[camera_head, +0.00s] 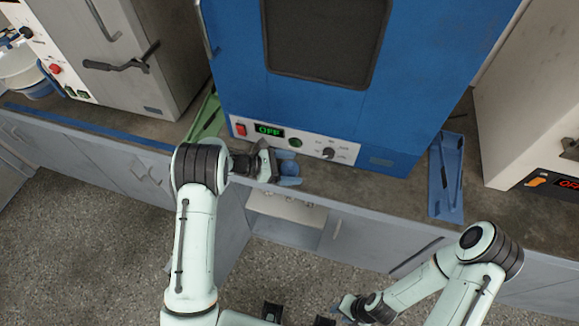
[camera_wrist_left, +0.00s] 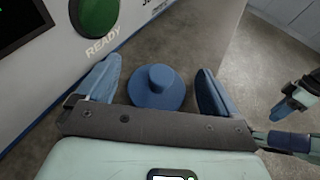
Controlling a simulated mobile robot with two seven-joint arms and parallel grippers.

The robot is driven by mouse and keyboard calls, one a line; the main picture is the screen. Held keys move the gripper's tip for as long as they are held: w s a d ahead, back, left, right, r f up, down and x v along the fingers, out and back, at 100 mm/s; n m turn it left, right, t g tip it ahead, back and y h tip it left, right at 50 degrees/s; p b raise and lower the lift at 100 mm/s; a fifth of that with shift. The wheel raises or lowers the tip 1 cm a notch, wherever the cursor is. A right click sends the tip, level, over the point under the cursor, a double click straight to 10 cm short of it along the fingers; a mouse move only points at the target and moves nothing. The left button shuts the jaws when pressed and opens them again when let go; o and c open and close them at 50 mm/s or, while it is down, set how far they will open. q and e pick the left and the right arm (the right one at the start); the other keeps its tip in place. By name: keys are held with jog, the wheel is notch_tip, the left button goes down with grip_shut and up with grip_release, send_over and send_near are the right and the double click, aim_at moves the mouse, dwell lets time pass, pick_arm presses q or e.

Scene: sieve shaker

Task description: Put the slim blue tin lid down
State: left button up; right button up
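The slim blue tin lid (camera_wrist_left: 157,95) is a round disc with a raised knob in the left wrist view. It lies on the grey-brown counter, in front of the blue machine's control panel. It also shows small in the head view (camera_head: 289,167), partly hidden by my gripper. My left gripper (camera_head: 276,171) is open over the lid. In the left wrist view its two blue fingers (camera_wrist_left: 160,90) stand on either side of the lid, with a gap at each side. My right gripper (camera_head: 346,306) is low in the head view, away from the counter; its finger gap is unclear.
The blue machine (camera_head: 420,80) with an OFF display stands right behind the lid. A green tray (camera_head: 207,118) lies left of it and a blue tray (camera_head: 445,180) right. A grey oven (camera_head: 110,50) stands at left. The counter's front edge is close to the lid.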

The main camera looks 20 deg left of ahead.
jog(key=shift+w, duration=0.1)
pick_arm(q)
jog(key=shift+a+r, duration=0.15)
jog(key=shift+r, duration=0.15)
jog(key=b+v, duration=0.1)
jog(key=v, duration=0.9)
jog(key=shift+s+a+b, duration=0.2)
jog(key=shift+a+b, duration=0.1)
jog(key=shift+s+a+r, duration=0.15)
jog(key=shift+s+a, duration=0.1)
jog(key=shift+a, duration=0.15)
pick_arm(e)
jog(key=shift+s+f, duration=0.35)
jog(key=shift+f, duration=0.2)
jog(key=shift+s+f, duration=0.35)
jog(key=shift+f, duration=0.2)
